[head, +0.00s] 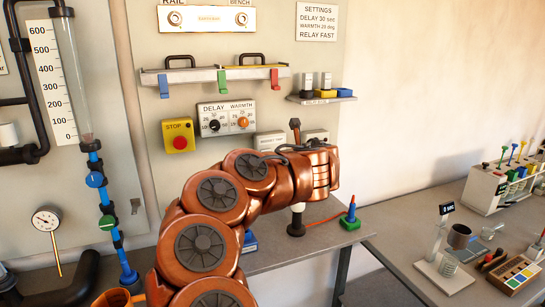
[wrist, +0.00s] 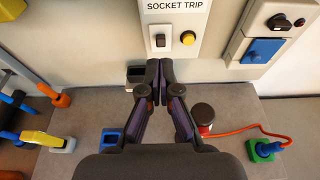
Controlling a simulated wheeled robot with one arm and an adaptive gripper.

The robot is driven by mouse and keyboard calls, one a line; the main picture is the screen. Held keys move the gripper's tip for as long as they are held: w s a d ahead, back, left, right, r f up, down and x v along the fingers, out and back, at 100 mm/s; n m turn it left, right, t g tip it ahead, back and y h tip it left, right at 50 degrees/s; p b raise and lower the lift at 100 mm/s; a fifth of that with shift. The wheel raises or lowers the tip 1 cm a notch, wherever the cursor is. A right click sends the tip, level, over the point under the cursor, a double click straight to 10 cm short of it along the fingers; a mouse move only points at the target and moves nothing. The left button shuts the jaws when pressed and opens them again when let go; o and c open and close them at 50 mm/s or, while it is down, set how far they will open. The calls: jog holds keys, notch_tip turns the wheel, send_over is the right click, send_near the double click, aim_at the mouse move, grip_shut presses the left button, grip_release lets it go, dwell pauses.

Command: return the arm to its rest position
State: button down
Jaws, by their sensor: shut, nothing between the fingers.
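My gripper (wrist: 160,75) shows in the wrist view with its two dark fingers together and nothing between them. It is over the grey bench top (wrist: 85,95), with its tips in front of the panel marked SOCKET TRIP (wrist: 172,30). In the head view my copper-coloured arm reaches up and to the right across the bench. The gripper's fingers cannot be made out there. I cannot tell whether the fingertips touch the panel.
A dark round-topped piece (wrist: 204,115) stands just right of the fingers; an orange cord (wrist: 245,128) runs to a green block (wrist: 264,150). A blue holder (wrist: 112,137) sits left. A side table (head: 400,235) at right carries small tools. The wall (head: 400,90) above it is clear.

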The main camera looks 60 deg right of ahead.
dwell(0.3)
jog(key=a+r+m+g+h, duration=0.3)
jog(key=a+r+m+h, duration=0.35)
jog(key=r+m, duration=0.7)
jog(key=s+a+f+m+g+y, duration=0.25)
jog(key=a+f+m+y, duration=0.35)
jog(key=a+f, duration=0.7)
jog(key=s+a+f+m+g+y, duration=0.2)
jog(key=a+f+m+g+y, duration=0.15)
jog(key=a+f+m, duration=0.75)
jog(key=s+a+f+n+g+y, duration=0.1)
jog(key=s+a+f+g+y, duration=0.1)
jog(key=s+a+f, duration=0.2)
jog(key=s+a+f+g+y, duration=0.2)
jog(key=s+a, duration=0.8)
jog(key=a, duration=0.8)
notch_tip(320, 180, down, 2)
jog(key=shift+a+f+n+g+y, duration=0.2)
jog(key=shift+n+g+y, duration=0.15)
jog(key=shift+y, duration=0.45)
